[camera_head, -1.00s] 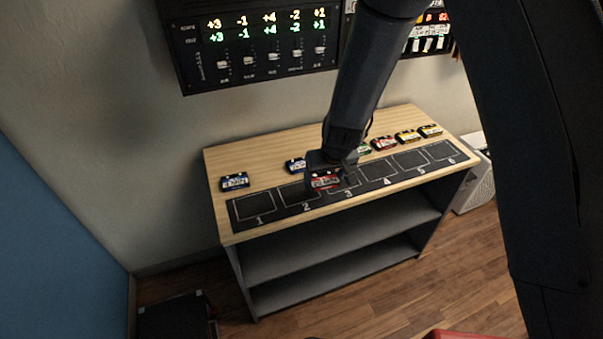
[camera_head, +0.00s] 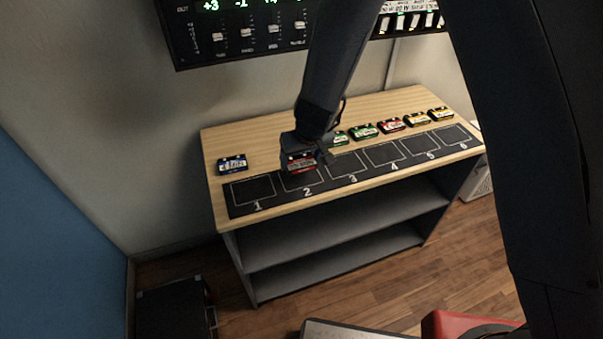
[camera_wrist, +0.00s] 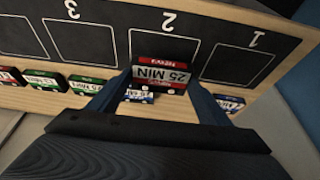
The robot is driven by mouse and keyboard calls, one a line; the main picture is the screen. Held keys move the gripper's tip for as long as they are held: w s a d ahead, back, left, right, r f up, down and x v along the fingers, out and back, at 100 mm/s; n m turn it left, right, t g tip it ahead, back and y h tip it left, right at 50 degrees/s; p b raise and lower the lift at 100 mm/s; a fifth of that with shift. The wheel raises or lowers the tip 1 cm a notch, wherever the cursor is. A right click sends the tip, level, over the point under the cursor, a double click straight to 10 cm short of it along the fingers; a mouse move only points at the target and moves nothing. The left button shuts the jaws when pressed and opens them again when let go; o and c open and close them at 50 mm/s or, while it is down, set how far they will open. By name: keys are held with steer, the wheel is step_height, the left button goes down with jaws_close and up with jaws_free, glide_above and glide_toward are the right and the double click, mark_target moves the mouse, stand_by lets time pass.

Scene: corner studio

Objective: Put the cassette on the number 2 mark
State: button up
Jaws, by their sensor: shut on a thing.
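My gripper (camera_head: 303,160) is shut on a red cassette (camera_head: 299,163), held at the number 2 square. In the wrist view the cassette (camera_wrist: 161,73) sits between the fingers, its label reading "25 MIN" and "News" upside down. The number 2 mark (camera_head: 304,184) is a white-outlined square on the black strip; the cassette overlaps its upper part in the head view. In the wrist view the mark (camera_wrist: 150,42) shows beyond the cassette, which overlaps its near edge. I cannot tell whether the cassette touches the strip.
The black strip has numbered squares; square 1 (camera_head: 254,188) and square 3 (camera_head: 346,165) are empty. A blue cassette (camera_head: 232,163) lies at the left. Another blue cassette (camera_wrist: 139,96) lies behind the held one. Green (camera_head: 364,131), red (camera_head: 391,123) and yellow (camera_head: 441,114) cassettes line the back right.

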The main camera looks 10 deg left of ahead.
mark_target(302, 165)
steer(key=shift+f+b, duration=2.25)
steer(key=shift+b, duration=0.35)
steer(key=shift+f, duration=0.15)
steer(key=o, duration=1.1)
steer(key=shift+r, duration=0.2)
steer(key=p+v, duration=0.8)
steer(key=v, duration=0.4)
steer(key=s+d+r+m, duration=0.1)
steer(key=d+r, duration=0.3)
steer(key=d, duration=0.3)
steer(key=s+d+r+m, duration=0.1)
steer(key=d+r+m, duration=0.1)
steer(key=d+r, duration=0.35)
steer(key=s+d+r+m, duration=0.1)
steer(key=s+d, duration=0.2)
steer(key=d, duration=0.3)
steer(key=s+d+r+m+h, duration=0.1)
steer(key=s+d, duration=0.2)
steer(key=d, duration=0.2)
steer(key=s+d+r+m+g+h, duration=0.1)
steer(key=s+d, duration=0.3)
steer(key=d, duration=0.2)
steer(key=shift+s+d+r, duration=0.1)
steer(key=shift+d+r, duration=0.2)
